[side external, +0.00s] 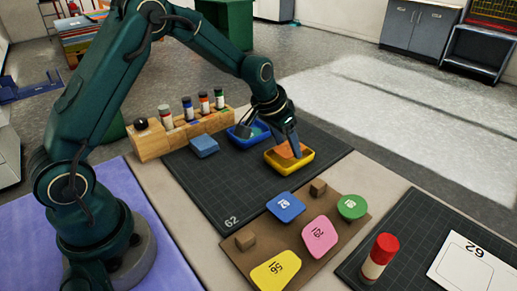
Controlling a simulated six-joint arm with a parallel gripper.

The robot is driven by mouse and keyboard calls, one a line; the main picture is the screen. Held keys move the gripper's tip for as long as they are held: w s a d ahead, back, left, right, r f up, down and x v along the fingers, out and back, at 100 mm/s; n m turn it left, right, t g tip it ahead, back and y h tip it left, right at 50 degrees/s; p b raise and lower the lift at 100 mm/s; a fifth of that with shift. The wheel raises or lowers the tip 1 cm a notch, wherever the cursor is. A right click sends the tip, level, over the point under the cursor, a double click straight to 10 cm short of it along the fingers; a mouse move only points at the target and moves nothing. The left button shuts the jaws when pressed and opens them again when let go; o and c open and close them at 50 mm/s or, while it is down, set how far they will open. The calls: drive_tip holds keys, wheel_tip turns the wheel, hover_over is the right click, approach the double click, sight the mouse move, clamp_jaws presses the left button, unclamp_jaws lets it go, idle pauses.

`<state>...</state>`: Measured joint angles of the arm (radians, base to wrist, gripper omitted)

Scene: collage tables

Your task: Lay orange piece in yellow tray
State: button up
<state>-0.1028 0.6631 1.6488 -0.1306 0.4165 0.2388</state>
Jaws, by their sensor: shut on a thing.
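The orange piece (286,150) is at the yellow tray (276,167), within its rim as seen from this side. My gripper (293,150) is over the yellow tray, its fingers pointing down, shut on the orange piece. The fingers hide part of the piece. I cannot tell whether the piece touches the tray floor. The yellow tray sits on the dark gridded mat (225,180), near its right edge.
A wooden rack (150,143) with several bottles stands behind. A brown board (330,235) with numbered pieces is in front. A red-capped glue stick (380,257) stands right.

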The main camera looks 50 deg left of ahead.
drive_tip(key=o, duration=1)
drive_tip(key=shift+c, duration=0.2)
drive_tip(key=shift+r, duration=3.5)
